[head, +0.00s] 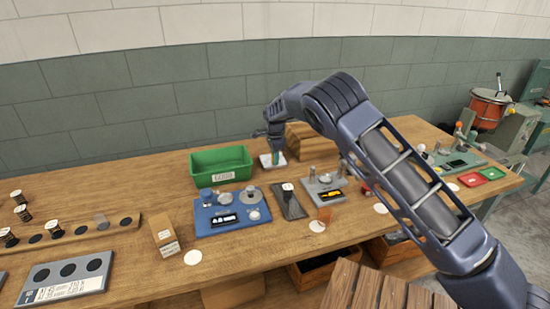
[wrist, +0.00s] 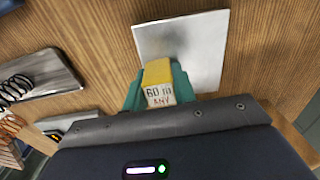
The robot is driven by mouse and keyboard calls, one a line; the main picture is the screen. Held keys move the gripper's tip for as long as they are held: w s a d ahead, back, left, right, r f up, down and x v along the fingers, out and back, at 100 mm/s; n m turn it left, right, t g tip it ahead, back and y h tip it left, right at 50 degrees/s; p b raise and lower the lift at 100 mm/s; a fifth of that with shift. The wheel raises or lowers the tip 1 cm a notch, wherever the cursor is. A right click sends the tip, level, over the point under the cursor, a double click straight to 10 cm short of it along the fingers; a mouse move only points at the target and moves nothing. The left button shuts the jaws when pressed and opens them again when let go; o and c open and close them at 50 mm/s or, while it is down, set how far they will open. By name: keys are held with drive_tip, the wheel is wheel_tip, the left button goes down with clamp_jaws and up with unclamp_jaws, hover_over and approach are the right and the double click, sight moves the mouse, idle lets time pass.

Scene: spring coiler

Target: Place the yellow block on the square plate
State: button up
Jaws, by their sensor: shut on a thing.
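In the wrist view the yellow block (wrist: 158,73) sits between the teal fingers of my gripper (wrist: 158,90), which is shut on it. A white label with dark print is on its near face. Behind and below it in that view is the square plate (wrist: 205,45), pale and flat on the wooden table. The block overlaps the near part of the plate; I cannot tell if it touches it. In the head view my gripper (head: 278,158) points down at the plate (head: 266,164), right of the green bin. The block is not clear there.
A blue fixture (head: 233,212), a dark tray (head: 288,203) and a grey fixture (head: 323,186) stand in front. Bare table (head: 170,185) lies left of the bin.

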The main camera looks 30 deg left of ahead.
drive_tip(key=o, duration=0.9)
drive_tip(key=shift+f, duration=0.1)
drive_tip(key=shift+o, duration=0.2)
wheel_tip(320, 180, up, 12)
drive_tip(key=shift+w+d+r, duration=0.1)
drive_tip(key=shift+r, duration=0.15)
